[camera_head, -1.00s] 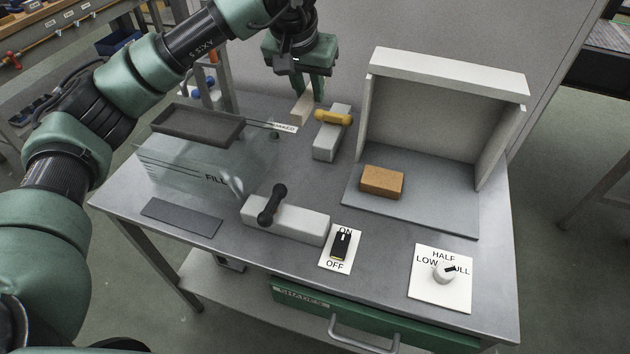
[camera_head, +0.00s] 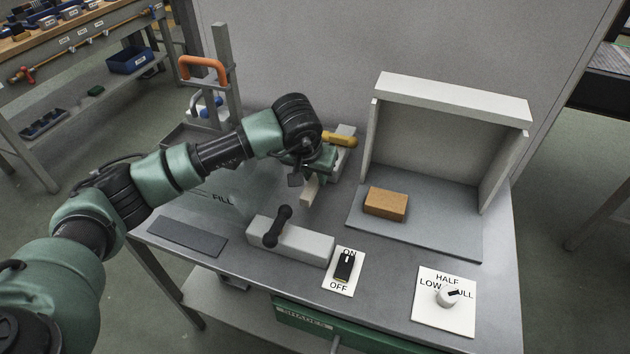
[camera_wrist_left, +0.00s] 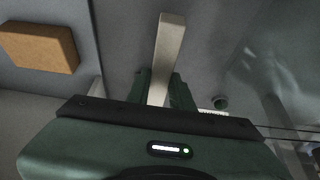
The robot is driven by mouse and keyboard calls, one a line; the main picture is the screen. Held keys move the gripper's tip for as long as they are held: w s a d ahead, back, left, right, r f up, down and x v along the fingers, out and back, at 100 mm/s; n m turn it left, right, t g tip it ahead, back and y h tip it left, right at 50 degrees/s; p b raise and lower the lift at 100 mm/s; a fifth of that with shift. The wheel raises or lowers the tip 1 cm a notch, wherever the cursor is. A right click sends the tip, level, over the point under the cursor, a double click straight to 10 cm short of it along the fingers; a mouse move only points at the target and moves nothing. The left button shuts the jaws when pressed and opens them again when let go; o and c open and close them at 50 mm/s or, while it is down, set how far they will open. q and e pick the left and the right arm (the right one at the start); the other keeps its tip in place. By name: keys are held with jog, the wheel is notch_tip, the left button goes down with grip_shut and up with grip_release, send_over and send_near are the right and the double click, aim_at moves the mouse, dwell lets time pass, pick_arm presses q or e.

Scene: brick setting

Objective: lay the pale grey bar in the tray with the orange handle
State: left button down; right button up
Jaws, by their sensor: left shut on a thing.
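The pale grey bar (camera_head: 309,190) is held by my left gripper (camera_head: 313,172) over the bench, behind the block with the black handle. In the left wrist view the bar (camera_wrist_left: 170,38) sticks out beyond the fingers (camera_wrist_left: 158,88), which are shut on it. An orange handle (camera_head: 203,66) shows at the back left, by an upright grey post. A dark grey tray (camera_head: 178,135) stands below it, mostly hidden behind my left arm. I cannot tell whether the handle is joined to this tray. My right gripper is not in view.
A grey block with a black handle (camera_head: 300,244) and one with a yellow handle (camera_head: 340,139) stand near the bar. A clear FILL box (camera_head: 215,200) is at left. An orange-brown block (camera_head: 385,203) lies in the open booth (camera_head: 455,100). Switch and dial plates are in front.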

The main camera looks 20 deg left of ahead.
pick_arm(q)
jog(key=shift+f, duration=1.3)
jog(key=shift+f, duration=0.15)
jog(key=c, duration=1.2)
grip_release()
jog(key=shift+c, duration=0.2)
